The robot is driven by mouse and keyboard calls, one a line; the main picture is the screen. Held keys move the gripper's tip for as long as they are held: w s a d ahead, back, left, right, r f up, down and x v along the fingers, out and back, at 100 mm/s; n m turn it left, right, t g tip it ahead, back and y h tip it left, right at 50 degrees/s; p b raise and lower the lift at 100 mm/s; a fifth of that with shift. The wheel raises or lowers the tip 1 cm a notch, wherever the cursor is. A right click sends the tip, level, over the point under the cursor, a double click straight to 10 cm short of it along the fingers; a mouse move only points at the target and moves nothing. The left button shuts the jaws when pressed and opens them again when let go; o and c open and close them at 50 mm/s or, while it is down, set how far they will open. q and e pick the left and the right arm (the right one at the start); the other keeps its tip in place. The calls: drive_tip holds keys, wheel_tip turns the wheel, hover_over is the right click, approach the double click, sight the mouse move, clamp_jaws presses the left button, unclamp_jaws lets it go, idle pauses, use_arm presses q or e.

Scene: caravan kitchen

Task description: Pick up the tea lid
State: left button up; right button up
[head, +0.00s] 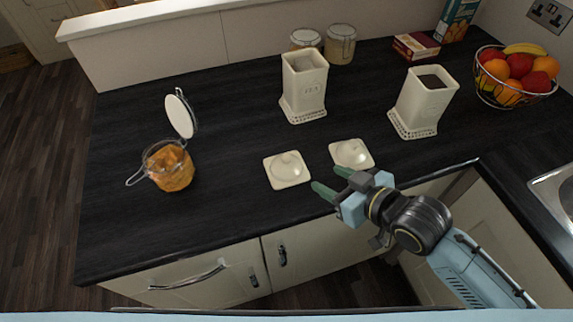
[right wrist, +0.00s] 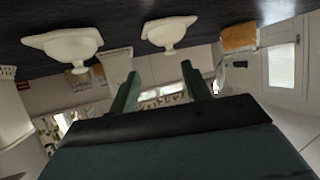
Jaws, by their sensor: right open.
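Two cream square lids with round knobs lie apart on the dark counter: a left lid (head: 287,169) and a right lid (head: 352,154). I cannot read which is the tea lid. In the upside-down right wrist view, the left lid (right wrist: 168,33) and the right lid (right wrist: 62,45) both show. My right gripper (head: 333,181) is open and empty near the counter's front edge, between the lids and just in front of the right one. Its fingers also show in the right wrist view (right wrist: 160,75). My left gripper is out of view.
Two open cream canisters stand behind the lids, a left canister (head: 304,88) and a right canister (head: 423,103) with dark contents. An open clip-top jar (head: 170,168) stands at left. A fruit basket (head: 513,78) is at back right. The counter's left front is clear.

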sight(287, 157)
drive_tip(key=shift+y, duration=0.5)
drive_tip(key=x, duration=0.2)
drive_tip(key=r+x, duration=0.1)
drive_tip(key=x, duration=0.5)
drive_tip(key=shift+w+a+r, duration=0.2)
drive_tip(key=shift+a+r, duration=0.05)
drive_tip(key=shift+a, duration=0.2)
drive_tip(key=shift+s+a+x, duration=0.1)
drive_tip(key=shift+x, duration=1.25)
drive_tip(key=shift+s+a+x, duration=0.1)
drive_tip(key=shift+a+x, duration=0.05)
drive_tip(key=shift+x, duration=1.15)
clamp_jaws()
